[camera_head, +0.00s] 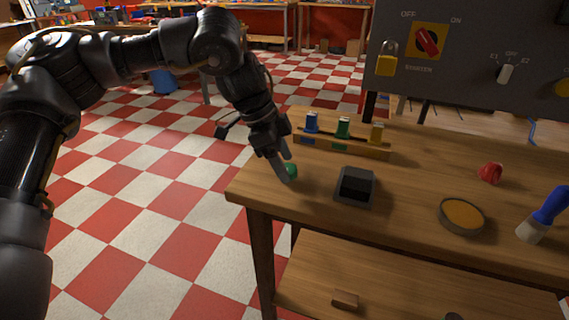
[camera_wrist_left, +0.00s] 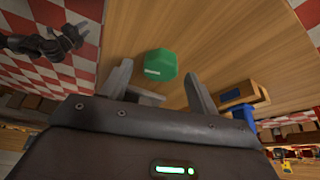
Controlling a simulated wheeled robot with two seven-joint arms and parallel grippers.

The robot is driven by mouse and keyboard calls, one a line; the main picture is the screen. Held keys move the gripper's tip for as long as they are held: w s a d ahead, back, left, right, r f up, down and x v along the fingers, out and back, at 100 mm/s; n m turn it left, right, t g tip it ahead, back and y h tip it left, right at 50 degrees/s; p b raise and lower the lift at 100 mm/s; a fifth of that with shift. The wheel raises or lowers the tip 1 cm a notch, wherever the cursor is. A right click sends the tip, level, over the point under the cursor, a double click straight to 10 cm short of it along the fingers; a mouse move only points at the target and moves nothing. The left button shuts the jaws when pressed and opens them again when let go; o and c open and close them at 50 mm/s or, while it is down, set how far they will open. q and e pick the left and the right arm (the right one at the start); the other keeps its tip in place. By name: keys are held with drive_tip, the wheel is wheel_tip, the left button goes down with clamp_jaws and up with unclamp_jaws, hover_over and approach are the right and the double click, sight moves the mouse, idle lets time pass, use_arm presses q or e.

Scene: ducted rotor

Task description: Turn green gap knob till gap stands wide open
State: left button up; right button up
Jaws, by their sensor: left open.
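The green knob (camera_head: 291,172) sits on the wooden table near its left corner, partly hidden by a finger of my left gripper (camera_head: 286,166). In the left wrist view the green knob (camera_wrist_left: 160,62) shows a short white mark on its near side. The left gripper's fingers (camera_wrist_left: 158,74) are open, one on each side of the knob's near edge. I cannot tell whether they touch it. A dark jointed part, apparently my right gripper (camera_wrist_left: 62,42), shows at the upper left of the wrist view; its jaws are unclear. I cannot make out the gap itself.
A wooden rack (camera_head: 350,146) with blue, green and yellow pieces stands behind the knob. A black box (camera_head: 355,186) is to its right. Farther right are a round orange-filled dish (camera_head: 462,215), a red object (camera_head: 490,173) and a blue-handled tool (camera_head: 548,207). A grey switch panel (camera_head: 468,60) rises behind.

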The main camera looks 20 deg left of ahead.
use_arm(q)
drive_tip(key=shift+d+f, duration=0.15)
drive_tip(key=shift+f, duration=0.3)
drive_tip(key=c, duration=1)
